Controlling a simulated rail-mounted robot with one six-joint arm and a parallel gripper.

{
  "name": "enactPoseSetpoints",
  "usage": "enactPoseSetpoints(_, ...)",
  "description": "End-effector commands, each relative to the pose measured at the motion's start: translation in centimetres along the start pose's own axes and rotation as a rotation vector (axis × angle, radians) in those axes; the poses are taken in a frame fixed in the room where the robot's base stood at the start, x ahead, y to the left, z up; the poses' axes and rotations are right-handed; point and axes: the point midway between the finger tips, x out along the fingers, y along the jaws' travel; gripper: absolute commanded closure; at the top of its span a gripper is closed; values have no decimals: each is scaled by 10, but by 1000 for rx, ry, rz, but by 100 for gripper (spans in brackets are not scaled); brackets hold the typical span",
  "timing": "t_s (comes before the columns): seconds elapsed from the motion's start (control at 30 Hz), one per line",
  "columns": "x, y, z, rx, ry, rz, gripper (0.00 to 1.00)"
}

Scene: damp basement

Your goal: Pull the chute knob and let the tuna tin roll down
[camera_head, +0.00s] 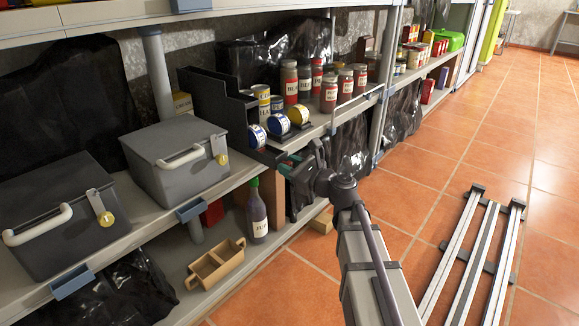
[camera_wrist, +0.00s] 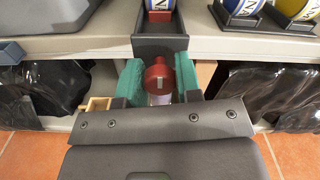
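A red knob (camera_wrist: 158,76) with a pale shaft below it shows in the wrist view, in front of a dark chute (camera_wrist: 160,46). My gripper (camera_wrist: 159,82) has its green pads on either side of the knob; whether they press on it I cannot tell. A tuna tin (camera_wrist: 160,8) lies on its side in the chute. In the head view my gripper (camera_head: 302,172) is at the shelf front, below the chute end (camera_head: 268,156), and its arm hides the knob. The blue-fronted tin (camera_head: 257,137) sits in the chute.
Grey lidded boxes (camera_head: 178,160) stand left. A bottle (camera_head: 257,212) and divided caddy (camera_head: 215,264) are on the lower shelf. Rails (camera_head: 470,255) lie on the tiled floor.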

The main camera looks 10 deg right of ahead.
Motion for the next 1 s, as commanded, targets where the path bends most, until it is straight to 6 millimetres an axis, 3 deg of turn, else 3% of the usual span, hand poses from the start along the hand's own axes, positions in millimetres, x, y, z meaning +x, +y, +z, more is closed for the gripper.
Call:
enactPoseSetpoints(0.33, 0, 0, 0, 0, 0, 0, 100)
enactPoseSetpoints(0.57, -3, 0, 0, 0, 0, 0, 100)
enactPoseSetpoints(0.8, -31, 1, 0, 0, 0, 0, 100)
enactPoseSetpoints(1.0, -31, 1, 0, -1, 1, 1, 100)
